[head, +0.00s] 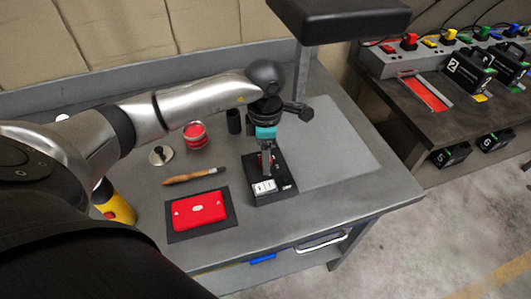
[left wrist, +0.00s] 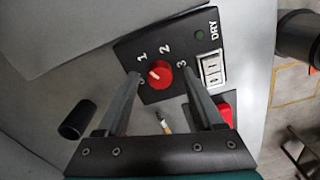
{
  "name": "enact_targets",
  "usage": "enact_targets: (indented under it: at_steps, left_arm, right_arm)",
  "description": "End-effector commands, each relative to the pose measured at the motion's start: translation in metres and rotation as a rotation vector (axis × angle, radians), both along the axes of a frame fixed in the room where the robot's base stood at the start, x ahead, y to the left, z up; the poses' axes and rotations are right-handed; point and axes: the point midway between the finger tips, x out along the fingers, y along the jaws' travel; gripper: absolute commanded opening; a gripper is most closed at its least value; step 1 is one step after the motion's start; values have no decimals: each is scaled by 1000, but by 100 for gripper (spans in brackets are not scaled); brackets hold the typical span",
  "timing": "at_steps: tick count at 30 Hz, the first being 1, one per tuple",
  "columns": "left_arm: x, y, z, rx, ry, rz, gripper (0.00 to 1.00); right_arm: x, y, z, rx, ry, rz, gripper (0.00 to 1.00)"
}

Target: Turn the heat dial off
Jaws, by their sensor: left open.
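The black heat control box (head: 284,184) lies on the grey workbench below my left gripper (head: 266,172). In the left wrist view its panel carries a red dial (left wrist: 160,77) among the marks 0, 1, 2 and 3. The dial's white line lies on its left side, towards the 0, which is partly hidden by a finger; the exact setting is hard to tell. My left gripper (left wrist: 159,73) is open, with one fingertip on each side of the dial in that view. I cannot tell whether they touch it. My right gripper is not in view.
A white switch or counter (left wrist: 208,70) and a small green light (left wrist: 199,34) marked DRY sit beside the dial. On the bench are a red case (head: 199,208), a wooden-handled brush (head: 193,175), a red tin (head: 195,135) and a black cylinder (head: 233,121).

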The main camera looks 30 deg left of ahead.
Motion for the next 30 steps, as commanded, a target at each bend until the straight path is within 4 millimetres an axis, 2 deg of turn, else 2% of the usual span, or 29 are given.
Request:
enact_targets:
  at_steps: [4, 22, 30]
  left_arm:
    - [0, 0, 0, 0, 0, 0, 67]
    - [0, 0, 1, 0, 0, 0, 0]
    - [0, 0, 1, 0, 0, 3, 0]
  right_arm:
    - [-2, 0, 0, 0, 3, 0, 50]
    - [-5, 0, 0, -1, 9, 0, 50]
    - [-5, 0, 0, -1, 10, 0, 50]
